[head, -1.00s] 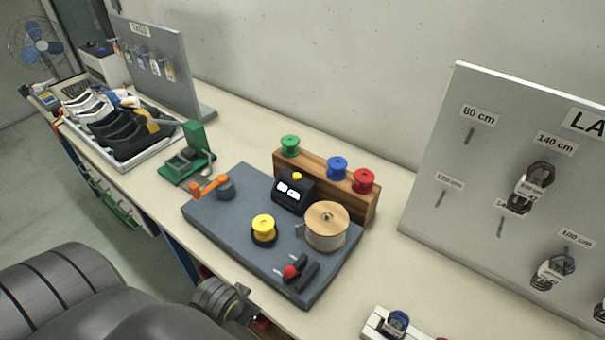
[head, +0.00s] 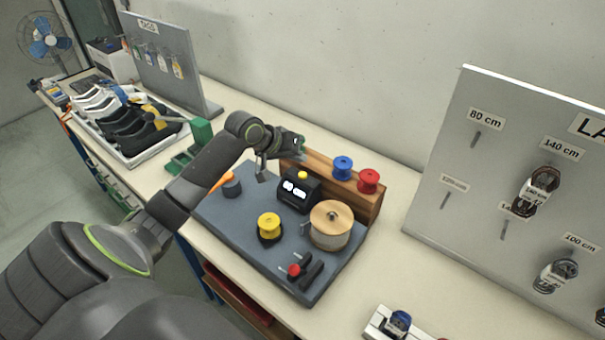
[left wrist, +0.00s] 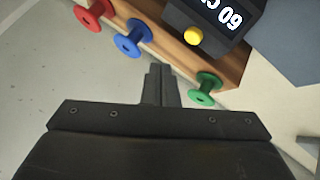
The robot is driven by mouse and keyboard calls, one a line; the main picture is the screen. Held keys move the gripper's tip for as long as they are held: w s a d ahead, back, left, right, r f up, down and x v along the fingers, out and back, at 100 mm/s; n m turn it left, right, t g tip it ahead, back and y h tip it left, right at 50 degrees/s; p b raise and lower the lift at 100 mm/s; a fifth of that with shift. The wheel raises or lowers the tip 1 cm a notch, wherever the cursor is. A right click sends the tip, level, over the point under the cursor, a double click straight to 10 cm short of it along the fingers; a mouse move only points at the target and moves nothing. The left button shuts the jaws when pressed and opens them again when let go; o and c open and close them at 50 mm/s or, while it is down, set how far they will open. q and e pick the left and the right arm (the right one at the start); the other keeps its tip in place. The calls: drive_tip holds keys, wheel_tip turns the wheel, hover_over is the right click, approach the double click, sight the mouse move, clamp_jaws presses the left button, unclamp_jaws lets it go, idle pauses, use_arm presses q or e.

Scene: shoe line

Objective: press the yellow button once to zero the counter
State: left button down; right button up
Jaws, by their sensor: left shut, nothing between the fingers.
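The yellow button (head: 302,175) sits on top of the black counter (head: 296,194), which stands on the grey mat beside the wooden rack. The left wrist view also shows the button (left wrist: 194,36) unobstructed, with the counter's lit display (left wrist: 212,15) upside down above it. My left gripper (head: 262,175) is over the bench, left of the counter and apart from the button. In the left wrist view its fingers (left wrist: 159,72) are together and empty, below and left of the button. My right gripper is not in view.
The wooden rack (head: 372,201) holds blue (head: 343,167) and red (head: 368,181) spools; its green spool (left wrist: 204,88) shows in the wrist view near my fingers. A yellow spool (head: 269,226), a large wooden-topped reel (head: 331,222) and a red-knobbed lever (head: 294,270) stand on the mat (head: 233,238).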

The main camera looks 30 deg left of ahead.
use_arm(q)
drive_tip(key=shift+n, duration=0.3)
drive_tip(key=w+r, duration=0.1)
drive_tip(key=w+a+r, duration=0.1)
drive_tip(key=r, duration=0.1)
drive_tip(key=shift+w+r, duration=0.1)
drive_tip(key=shift+r, duration=0.15)
drive_tip(key=shift+f, duration=0.1)
drive_tip(key=b, duration=0.7)
hover_over(299, 177)
wheel_tip(299, 177, down, 6)
drive_tip(key=shift+f, duration=1.3)
drive_tip(key=shift+f, duration=0.15)
idle(0.3)
drive_tip(key=shift+f, duration=0.25)
